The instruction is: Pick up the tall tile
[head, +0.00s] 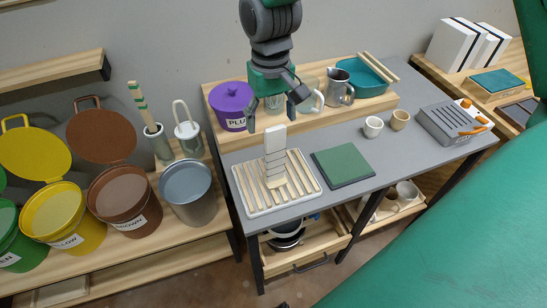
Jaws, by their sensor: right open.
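The tall tile (275,142) is a narrow white upright piece with several thin dark lines across its lower part. It stands on a pale slatted rack (246,200) on the grey worktop. My right gripper (271,113) is open, with its fingers pointing down. In the picture its fingertips are just above the tile's top, one to each side; I cannot tell the exact gap in depth. The tile appears upright and not held. My left gripper is not in view.
A green square slab (343,164) lies right of the rack. Behind are a purple pot (232,104), a metal pitcher (340,88) and a teal tray (367,80). Two small cups (373,127) stand right. Buckets, including a grey one (189,195), line the left bench.

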